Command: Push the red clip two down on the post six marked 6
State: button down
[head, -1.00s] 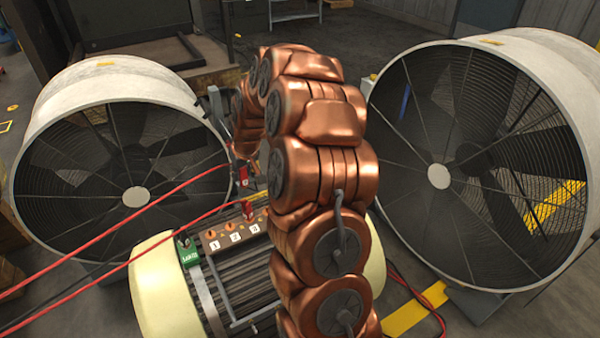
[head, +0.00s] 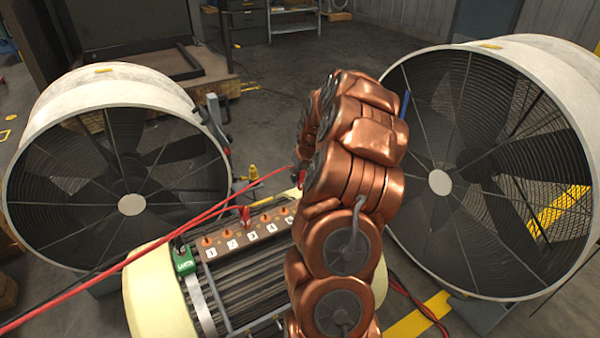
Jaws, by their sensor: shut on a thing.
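A red clip (head: 303,177) on a red cable shows at the left edge of my copper arm, above the back right end of the terminal block (head: 250,243). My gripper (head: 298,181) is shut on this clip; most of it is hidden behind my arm. Another red clip (head: 245,215) with a red cable is at the block's back edge, near the posts marked 2 and 3. Several orange posts with white number tags stand in a row. The post marked 6 cannot be made out for certain; the right end of the row is near my arm.
A green clip (head: 184,262) sits at the block's left end. Large fans stand on the left (head: 130,205) and right (head: 440,182). Two red cables (head: 150,240) cross from the left. A yellow object (head: 252,173) is behind the block.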

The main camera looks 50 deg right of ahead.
aim_at(300, 190)
jog(key=shift+f, duration=1.7)
jog(key=shift+f+b, duration=0.55)
jog(key=shift+f, duration=0.85)
jog(key=shift+f+b, duration=0.35)
jog(key=shift+f, duration=0.15)
jog(key=c, duration=0.8)
grip_release()
jog(key=shift+r, duration=0.15)
